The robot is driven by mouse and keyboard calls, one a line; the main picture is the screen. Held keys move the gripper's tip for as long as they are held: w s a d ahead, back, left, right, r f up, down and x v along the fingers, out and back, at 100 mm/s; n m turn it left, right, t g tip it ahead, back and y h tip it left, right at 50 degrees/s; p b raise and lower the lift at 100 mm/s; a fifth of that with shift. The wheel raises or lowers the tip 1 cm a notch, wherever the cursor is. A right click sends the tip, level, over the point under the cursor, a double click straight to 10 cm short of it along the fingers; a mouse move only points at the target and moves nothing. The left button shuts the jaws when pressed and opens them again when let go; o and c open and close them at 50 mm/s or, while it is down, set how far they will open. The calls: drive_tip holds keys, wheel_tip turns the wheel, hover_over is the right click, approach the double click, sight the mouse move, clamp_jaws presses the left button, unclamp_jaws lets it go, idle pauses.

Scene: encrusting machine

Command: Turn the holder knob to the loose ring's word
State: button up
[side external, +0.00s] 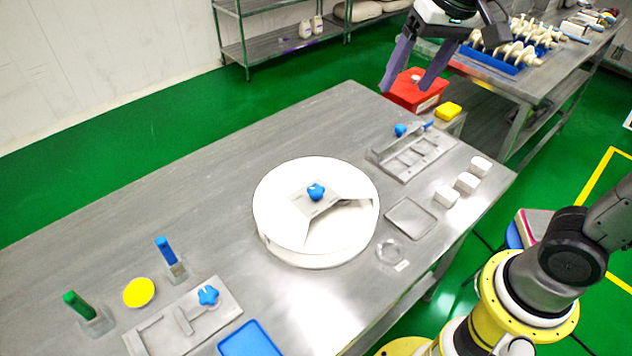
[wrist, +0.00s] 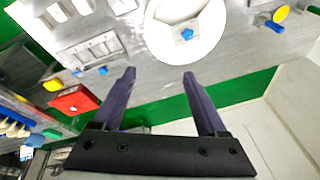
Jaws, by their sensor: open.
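My gripper (side external: 405,88) is open and empty, high above the far end of the table; its two dark fingers also show in the wrist view (wrist: 159,73). A loose clear ring (side external: 390,251) lies flat on the table right of the white drum, with a small label beside it; its word is too small to read. A blue knob (side external: 400,130) sits at the slotted grey holder (side external: 428,160) at the back right. Other blue knobs are on the white drum (side external: 316,192) and on the front-left grey plate (side external: 208,295). I cannot tell any knob's setting. My gripper touches none of them.
A white round drum (side external: 275,240) fills the table's middle. Several white blocks (side external: 467,183) and a shallow square tray (side external: 411,217) are at the right. Green and blue upright pieces and a yellow disc (side external: 139,292) stand at the left. The back left table is clear.

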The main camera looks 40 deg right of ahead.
drive_tip(key=w+a+f+g, duration=0.2)
drive_tip(key=w+a+f, duration=0.3)
drive_tip(key=w, duration=0.3)
drive_tip(key=n+g, duration=0.1)
hover_over(316, 188)
wheel_tip(316, 188, down, 8)
drive_tip(key=r, duration=0.1)
wheel_tip(316, 188, down, 13)
drive_tip(key=shift+f, duration=0.1)
drive_tip(key=shift+c, duration=0.2)
clamp_jaws()
idle(0.7)
